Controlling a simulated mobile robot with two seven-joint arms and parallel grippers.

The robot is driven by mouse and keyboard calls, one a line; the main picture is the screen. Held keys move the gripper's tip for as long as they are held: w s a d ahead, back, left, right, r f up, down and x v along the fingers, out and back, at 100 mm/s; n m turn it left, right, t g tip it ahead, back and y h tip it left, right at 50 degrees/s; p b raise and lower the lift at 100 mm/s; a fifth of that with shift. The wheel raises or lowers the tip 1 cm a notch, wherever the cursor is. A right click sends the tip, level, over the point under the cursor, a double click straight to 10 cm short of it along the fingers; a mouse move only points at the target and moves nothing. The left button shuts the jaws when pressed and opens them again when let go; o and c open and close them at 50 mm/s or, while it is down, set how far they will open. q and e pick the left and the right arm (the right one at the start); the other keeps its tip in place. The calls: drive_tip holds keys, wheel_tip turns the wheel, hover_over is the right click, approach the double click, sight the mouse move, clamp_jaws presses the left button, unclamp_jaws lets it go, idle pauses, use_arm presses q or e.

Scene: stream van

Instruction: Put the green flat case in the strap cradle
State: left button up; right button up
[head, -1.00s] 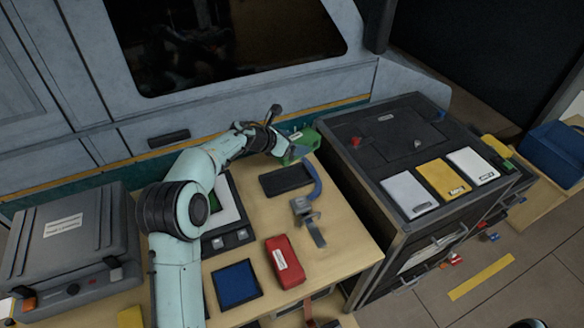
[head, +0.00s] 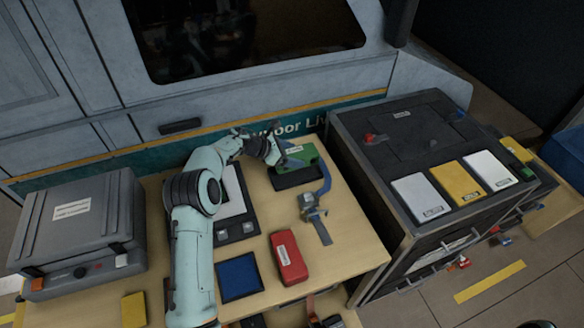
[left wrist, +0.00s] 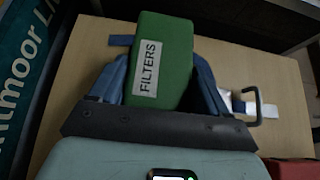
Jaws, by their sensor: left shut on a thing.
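The green flat case (head: 304,152) carries a white label, which reads FILTERS in the left wrist view (left wrist: 165,45). My left gripper (head: 283,155) is shut on it, with a finger along each side in the left wrist view. The strap cradle (head: 297,180) is a dark pad on the bench with a blue strap (head: 325,180) and a metal buckle (head: 308,201) at its right. The case is over the cradle's far part and hides some of it. I cannot tell whether they touch. My right gripper is not in view.
A red case (head: 288,258) and a blue square pad (head: 238,278) lie nearer on the bench. A grey equipment case (head: 75,220) stands left. A dark cabinet (head: 400,135) with white and yellow flat cases stands right. The van wall is close behind.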

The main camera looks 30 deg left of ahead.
use_arm(q)
drive_tip(key=shift+w+f, duration=0.1)
drive_tip(key=shift+f, duration=2.95)
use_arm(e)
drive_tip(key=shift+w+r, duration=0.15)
use_arm(q)
drive_tip(key=shift+f, duration=0.2)
drive_tip(key=o, duration=1.4)
drive_tip(key=shift+r, duration=0.15)
drive_tip(key=shift+a+r, duration=0.15)
drive_tip(key=shift+a, duration=0.05)
drive_tip(key=b+v, duration=0.2)
drive_tip(key=v, duration=0.9)
drive_tip(key=shift+s+r, duration=0.15)
drive_tip(key=shift+s, duration=0.3)
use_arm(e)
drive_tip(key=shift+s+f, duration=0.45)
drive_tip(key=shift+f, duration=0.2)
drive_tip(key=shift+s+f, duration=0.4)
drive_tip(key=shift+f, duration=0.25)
